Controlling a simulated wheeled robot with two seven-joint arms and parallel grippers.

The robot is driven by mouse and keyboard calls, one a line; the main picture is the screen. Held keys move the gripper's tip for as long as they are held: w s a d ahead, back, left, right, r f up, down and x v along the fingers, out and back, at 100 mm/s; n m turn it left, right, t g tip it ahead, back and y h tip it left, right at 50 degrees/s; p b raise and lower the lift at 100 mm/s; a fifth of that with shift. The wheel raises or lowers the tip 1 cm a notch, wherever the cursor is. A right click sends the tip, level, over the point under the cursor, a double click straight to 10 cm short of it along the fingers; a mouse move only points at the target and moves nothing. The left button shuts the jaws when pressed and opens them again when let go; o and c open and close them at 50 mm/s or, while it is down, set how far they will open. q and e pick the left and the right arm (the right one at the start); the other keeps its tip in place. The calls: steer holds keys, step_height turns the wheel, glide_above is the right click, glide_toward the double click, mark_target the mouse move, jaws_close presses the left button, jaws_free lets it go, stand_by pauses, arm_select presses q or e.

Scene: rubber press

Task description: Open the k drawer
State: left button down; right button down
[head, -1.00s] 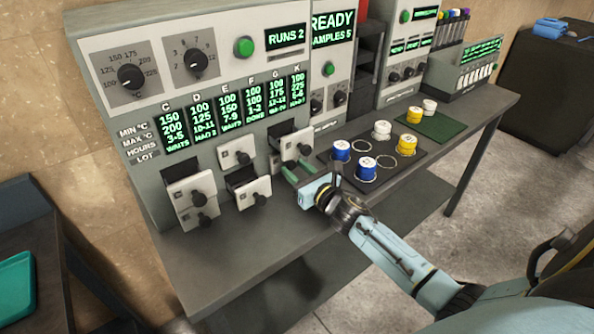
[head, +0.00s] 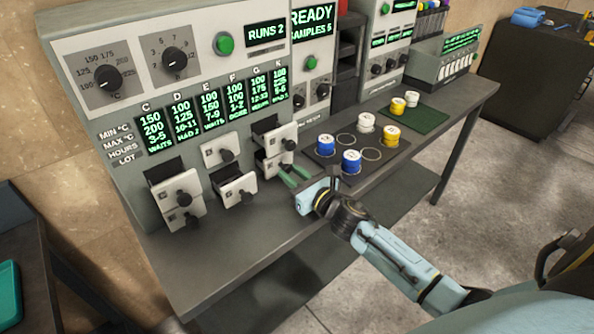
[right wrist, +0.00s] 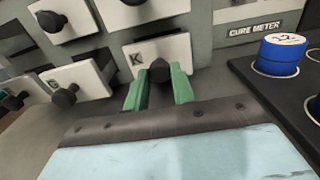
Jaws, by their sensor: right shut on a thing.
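The K drawer (right wrist: 178,55) has a white front marked K and a dark round knob (right wrist: 160,70), both clear in the right wrist view. In the head view its front (head: 270,166) shows at the lower right of the drawer bank, below another pulled-out drawer. My right gripper (right wrist: 160,88) has its green fingers on either side of the knob and is shut on it. It also shows in the head view (head: 287,173), low in front of the drawer. How far the K drawer stands out is hard to tell. My left gripper is out of view.
Other drawers stand pulled out to the left (head: 238,188) and just above (head: 282,138). A dark tray (head: 345,172) with blue, white and yellow pots lies close to the right of my gripper. A green mat (head: 425,121) lies farther right.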

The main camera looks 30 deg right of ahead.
steer(key=c, duration=1.2)
jaws_free()
steer(key=shift+o, duration=0.2)
steer(key=shift+s, duration=0.15)
steer(key=s+d, duration=0.2)
steer(key=s, duration=1.1)
steer(key=shift+b, duration=0.4)
